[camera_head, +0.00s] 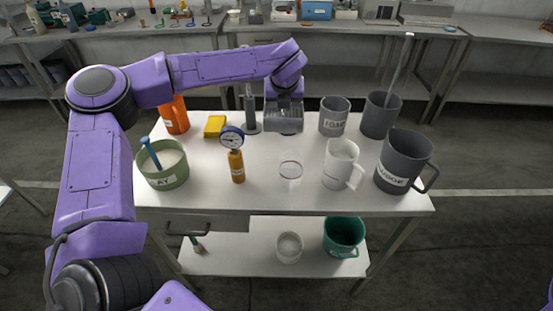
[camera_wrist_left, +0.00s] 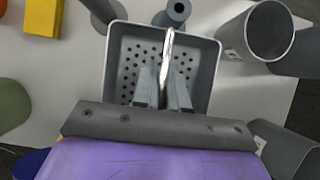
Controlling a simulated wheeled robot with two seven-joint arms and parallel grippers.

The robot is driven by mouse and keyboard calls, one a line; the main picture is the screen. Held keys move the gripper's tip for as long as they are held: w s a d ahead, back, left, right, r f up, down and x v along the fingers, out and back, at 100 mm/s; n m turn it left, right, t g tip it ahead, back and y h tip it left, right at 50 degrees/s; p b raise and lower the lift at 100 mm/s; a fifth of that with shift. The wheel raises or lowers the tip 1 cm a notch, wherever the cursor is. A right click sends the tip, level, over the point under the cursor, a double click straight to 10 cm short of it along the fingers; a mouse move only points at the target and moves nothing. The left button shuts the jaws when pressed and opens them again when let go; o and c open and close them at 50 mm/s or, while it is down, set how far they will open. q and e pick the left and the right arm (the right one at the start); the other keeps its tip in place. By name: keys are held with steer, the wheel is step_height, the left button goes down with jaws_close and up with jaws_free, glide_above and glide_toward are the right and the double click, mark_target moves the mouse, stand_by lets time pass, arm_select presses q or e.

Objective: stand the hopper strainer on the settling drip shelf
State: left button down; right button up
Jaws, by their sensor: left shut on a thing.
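The hopper strainer (camera_wrist_left: 207,62) is a grey square pan with rows of holes in its floor. It shows in the head view (camera_head: 284,121) at the back middle of the white table, partly covered by my gripper. My left gripper (camera_wrist_left: 166,100) reaches in from above, shut on a thin bright upright part over the strainer's middle, seemingly its handle. Whether the strainer touches the table is unclear. No label marks the settling drip shelf; a white lower shelf (camera_head: 230,262) shows under the table. My right gripper is out of view.
A grey post stand (camera_head: 250,108) is close left of the strainer. A grey mug (camera_head: 333,117), tall grey vessel (camera_head: 380,116), white jug (camera_head: 340,165) and large dark mug (camera_head: 402,161) stand right. A yellow block (camera_head: 215,126), gauge bottle (camera_head: 236,165) and green bowl (camera_head: 164,168) stand left.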

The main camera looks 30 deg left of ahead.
arm_select(q)
step_height(320, 180, down, 3)
steer(key=shift+w+b, duration=0.1)
steer(key=shift+b, duration=0.25)
steer(key=p, duration=0.2)
glide_above(282, 144)
steer(key=s+d, duration=0.1)
steer(key=s, duration=0.1)
step_height(282, 144, down, 9)
steer(key=shift+d+f, duration=0.1)
steer(key=shift+f, duration=0.45)
steer(key=c, duration=1.2)
jaws_free()
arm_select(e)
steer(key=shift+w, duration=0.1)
arm_select(q)
steer(key=shift+o, duration=0.2)
